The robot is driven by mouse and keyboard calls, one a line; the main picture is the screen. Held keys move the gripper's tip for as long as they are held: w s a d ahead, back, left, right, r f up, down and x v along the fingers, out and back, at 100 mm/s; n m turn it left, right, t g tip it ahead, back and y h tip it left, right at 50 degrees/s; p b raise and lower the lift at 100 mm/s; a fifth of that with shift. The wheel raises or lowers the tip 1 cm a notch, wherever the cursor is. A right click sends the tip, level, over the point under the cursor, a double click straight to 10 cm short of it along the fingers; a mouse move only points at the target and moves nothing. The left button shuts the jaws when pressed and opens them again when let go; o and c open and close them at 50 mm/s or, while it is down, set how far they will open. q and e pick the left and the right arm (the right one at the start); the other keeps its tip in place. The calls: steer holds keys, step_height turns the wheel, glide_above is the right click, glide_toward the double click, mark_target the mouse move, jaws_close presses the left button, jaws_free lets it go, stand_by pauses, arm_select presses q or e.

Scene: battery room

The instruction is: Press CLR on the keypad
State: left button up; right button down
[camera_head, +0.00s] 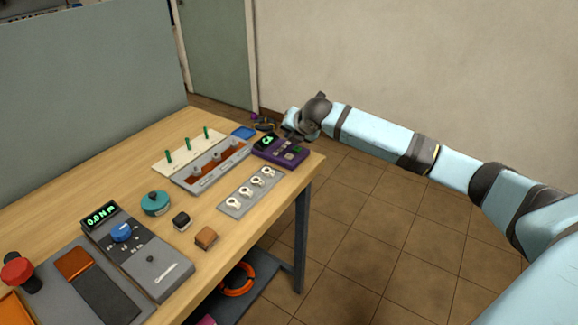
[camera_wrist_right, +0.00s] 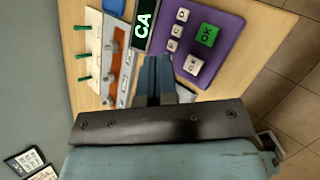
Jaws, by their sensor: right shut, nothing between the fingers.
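The purple keypad (camera_head: 268,153) sits at the far right corner of the table, with a lit green display. In the right wrist view the keypad (camera_wrist_right: 222,60) shows a display (camera_wrist_right: 143,27) reading CA, a green OK key (camera_wrist_right: 207,35), several small light keys and a larger white key (camera_wrist_right: 193,65) whose lettering is hard to read. My right gripper (camera_head: 291,135) is at the keypad's far side in the head view. In the wrist view its fingers (camera_wrist_right: 155,62) are shut and empty, below the display and left of the white key. Contact cannot be told. My left gripper is not in view.
A tray with a row of knobs (camera_head: 212,167), a panel of white toggles (camera_head: 228,206) and a blue tray (camera_head: 244,132) lie near the keypad. A grey torque device (camera_head: 160,272) and a teal knob (camera_head: 155,203) stand nearer. Open floor lies right of the table.

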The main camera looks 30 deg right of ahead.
mark_target(291, 156)
step_height(291, 156, down, 3)
steer(key=shift+f+b, duration=0.15)
steer(key=shift+b, duration=0.3)
steer(key=shift+f, duration=0.25)
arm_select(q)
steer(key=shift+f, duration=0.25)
arm_select(e)
steer(key=shift+f, duration=0.2)
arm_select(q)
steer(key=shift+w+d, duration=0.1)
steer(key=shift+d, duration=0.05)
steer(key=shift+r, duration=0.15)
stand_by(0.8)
arm_select(e)
steer(key=shift+f+p, duration=0.2)
steer(key=shift+p, duration=0.25)
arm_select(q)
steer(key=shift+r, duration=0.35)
arm_select(e)
steer(key=shift+f, duration=0.2)
